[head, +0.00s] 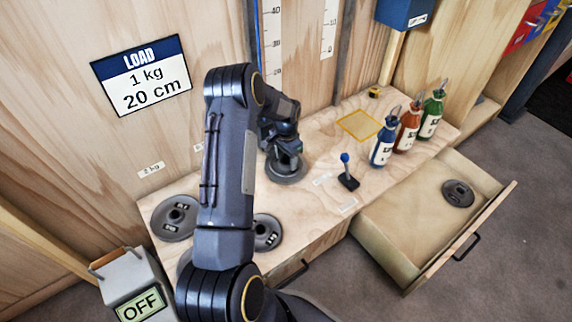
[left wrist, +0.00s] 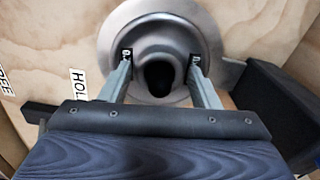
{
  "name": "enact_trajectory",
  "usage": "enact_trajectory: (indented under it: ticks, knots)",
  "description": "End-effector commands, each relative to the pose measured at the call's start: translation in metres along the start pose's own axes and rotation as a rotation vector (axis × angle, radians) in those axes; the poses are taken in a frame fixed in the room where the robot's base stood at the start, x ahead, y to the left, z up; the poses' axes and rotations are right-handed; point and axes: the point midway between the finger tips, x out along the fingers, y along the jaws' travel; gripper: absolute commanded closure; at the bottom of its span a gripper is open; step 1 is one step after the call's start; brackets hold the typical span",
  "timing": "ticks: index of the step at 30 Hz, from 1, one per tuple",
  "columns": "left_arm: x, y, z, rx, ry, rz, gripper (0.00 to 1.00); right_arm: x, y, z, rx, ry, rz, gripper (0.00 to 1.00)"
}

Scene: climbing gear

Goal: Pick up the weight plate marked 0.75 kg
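My left gripper (head: 284,158) points down over a round grey metal plate (head: 287,176) at the back of the bench. In the left wrist view the fingers (left wrist: 159,62) stand apart on either side of the raised hub of this plate (left wrist: 207,40). Whether they press on it is unclear. Small dark markings by the fingertips are mostly hidden, so its weight cannot be read. Other plates lie at the bench's left, one with unreadable markings (head: 165,226) and one beside my arm (head: 273,240). A smaller dark plate (head: 458,193) lies in the open drawer. My right gripper is not in view.
A blue-knobbed lever (head: 347,172) stands right of the gripper. Blue, orange and green bottles (head: 407,132) stand further right, near a yellow-framed square (head: 359,125). The open drawer (head: 400,266) juts out front. A sign (head: 142,76) reads LOAD 1 kg 20 cm; a box display (head: 141,306) reads OFF.

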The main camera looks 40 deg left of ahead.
Motion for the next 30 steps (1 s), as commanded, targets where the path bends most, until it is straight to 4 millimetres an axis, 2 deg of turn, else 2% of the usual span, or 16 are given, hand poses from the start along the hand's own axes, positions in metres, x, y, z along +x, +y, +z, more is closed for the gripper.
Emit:
enact_trajectory:
  ticks: [2, 12, 23, 26, 30]
  knots:
    - [0.0, 0.0, 0.0, 0.0, 0.0, 0.0, 0.55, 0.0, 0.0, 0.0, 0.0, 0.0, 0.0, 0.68]
    - [0.0, 0.0, 0.0, 0.0, 0.0, 0.0, 0.99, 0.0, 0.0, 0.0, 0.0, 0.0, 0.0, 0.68]
    - [-0.007, -0.001, -0.001, 0.0, 0.003, -0.002, 1.0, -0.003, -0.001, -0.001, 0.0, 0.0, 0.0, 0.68]
    - [-0.021, -0.001, -0.001, 0.0, 0.004, -0.002, 1.0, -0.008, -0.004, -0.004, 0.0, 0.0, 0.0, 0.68]
    - [-0.048, -0.001, -0.001, 0.0, 0.005, -0.003, 1.0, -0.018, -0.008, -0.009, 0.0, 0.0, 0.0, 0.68]
